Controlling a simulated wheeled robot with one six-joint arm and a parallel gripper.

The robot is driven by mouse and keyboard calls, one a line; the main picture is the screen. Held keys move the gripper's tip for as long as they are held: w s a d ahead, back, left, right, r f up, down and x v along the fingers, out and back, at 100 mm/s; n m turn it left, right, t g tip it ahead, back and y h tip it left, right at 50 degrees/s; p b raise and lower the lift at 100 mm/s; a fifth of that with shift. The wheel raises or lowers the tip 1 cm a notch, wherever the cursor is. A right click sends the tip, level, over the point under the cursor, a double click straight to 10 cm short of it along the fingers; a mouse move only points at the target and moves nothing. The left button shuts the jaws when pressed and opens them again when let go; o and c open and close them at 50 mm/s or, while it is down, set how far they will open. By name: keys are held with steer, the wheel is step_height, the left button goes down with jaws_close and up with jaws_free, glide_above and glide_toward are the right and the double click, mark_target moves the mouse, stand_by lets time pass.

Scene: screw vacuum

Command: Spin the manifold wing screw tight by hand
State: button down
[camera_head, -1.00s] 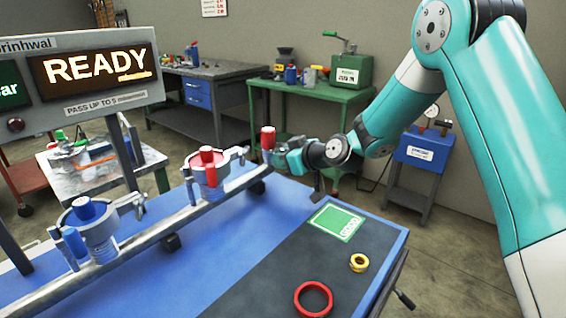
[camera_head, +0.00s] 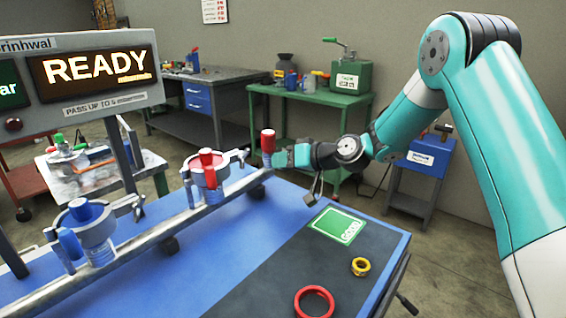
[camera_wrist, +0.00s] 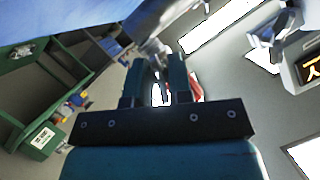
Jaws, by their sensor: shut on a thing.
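The manifold is a grey pipe (camera_head: 215,197) crossing the blue bench top, with a red-topped clamp fitting (camera_head: 208,170) and a blue-topped one (camera_head: 88,222). A red cylinder (camera_head: 268,142) stands upright at its far right end. My gripper (camera_head: 281,158) is at that end, right beside the red cylinder. In the wrist view my gripper (camera_wrist: 158,90) is shut on a thin grey metal piece that looks like the wing screw (camera_wrist: 160,75); its shape is mostly hidden by the fingers. Red shows just behind the right finger. How far the screw is turned cannot be seen.
A sign reading READY (camera_head: 95,68) stands at the left. A green GOOD pad (camera_head: 338,225), a red ring (camera_head: 314,302) and a small yellow ring (camera_head: 361,267) lie on the dark part of the bench. A green table (camera_head: 310,95) stands behind.

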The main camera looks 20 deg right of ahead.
steer(key=shift+f, duration=0.1)
stand_by(0.3)
steer(key=c, duration=1.3)
jaws_free()
steer(key=b+v, duration=0.1)
steer(key=v, duration=1.6)
steer(key=shift+s+d, duration=0.15)
steer(key=shift+d, duration=0.05)
